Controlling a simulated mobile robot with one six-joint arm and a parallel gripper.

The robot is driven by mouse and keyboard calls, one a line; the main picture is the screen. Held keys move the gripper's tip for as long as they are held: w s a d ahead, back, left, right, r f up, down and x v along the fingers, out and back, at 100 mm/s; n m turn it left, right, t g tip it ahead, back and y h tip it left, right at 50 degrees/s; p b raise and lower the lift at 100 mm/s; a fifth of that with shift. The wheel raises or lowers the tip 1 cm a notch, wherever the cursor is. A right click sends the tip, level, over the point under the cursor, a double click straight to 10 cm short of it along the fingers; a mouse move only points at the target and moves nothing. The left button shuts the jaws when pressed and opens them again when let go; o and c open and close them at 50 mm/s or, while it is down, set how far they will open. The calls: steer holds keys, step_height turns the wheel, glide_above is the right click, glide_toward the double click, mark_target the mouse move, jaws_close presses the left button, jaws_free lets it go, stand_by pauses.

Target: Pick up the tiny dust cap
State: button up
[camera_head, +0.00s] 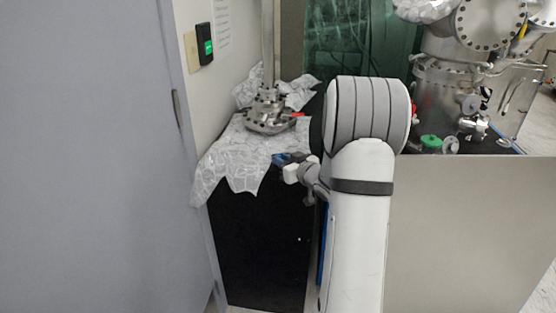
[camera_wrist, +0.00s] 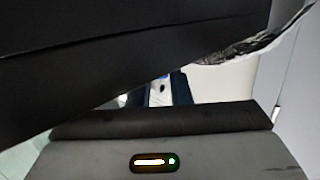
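I cannot pick out the tiny dust cap with certainty. A small red piece (camera_head: 298,115) shows at the right side of the metal flange assembly (camera_head: 268,113), which stands on the foil-covered dark cabinet. My gripper (camera_head: 280,159) is at the cabinet's front right edge, in front of and below the flange, with blue parts at its tip. Its fingers are too small and partly hidden to judge. In the wrist view, a small black spot (camera_wrist: 163,88) shows on a pale strip between dark blue parts; I cannot tell what it is.
The crumpled foil (camera_head: 236,160) hangs over the dark cabinet (camera_head: 262,235). A green round piece (camera_head: 431,141) lies by the vacuum chamber (camera_head: 455,90) at right, behind a beige panel (camera_head: 470,230). A grey door (camera_head: 90,150) fills the left.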

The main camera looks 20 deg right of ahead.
jaws_close()
steer(key=shift+r, duration=0.1)
